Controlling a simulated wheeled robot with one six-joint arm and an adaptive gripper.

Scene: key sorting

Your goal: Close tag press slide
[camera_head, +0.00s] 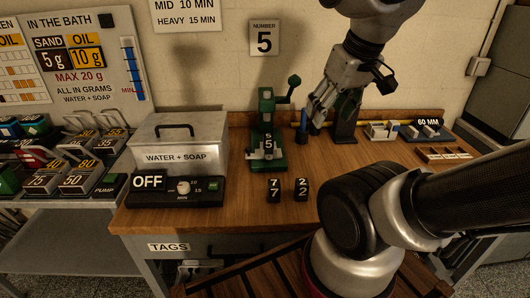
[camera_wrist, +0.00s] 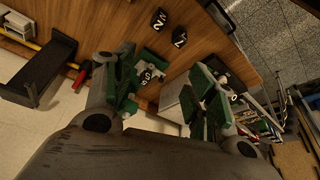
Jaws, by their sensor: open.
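The green tag press (camera_head: 266,122) stands upright on the wooden bench below the "5" sign, with a lever on its right. Tags marked 5 (camera_head: 267,142) sit at its front, above a pale metal part (camera_head: 262,154) at the base. I cannot tell how far its slide is out. My gripper (camera_head: 315,112) is to the right of the press, apart from it, pointing down and left. In the wrist view my gripper (camera_wrist: 165,92) is open and empty, with green finger pads. The press (camera_wrist: 150,68) shows beyond and between the fingers, partly hidden by the left one.
Two black tag blocks marked 7 (camera_head: 274,190) and 2 (camera_head: 301,189) stand in front of the press. The "WATER + SOAP" box (camera_head: 180,135) is to its left. A dark stand (camera_head: 345,122) is close behind my gripper. Bare bench lies at front.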

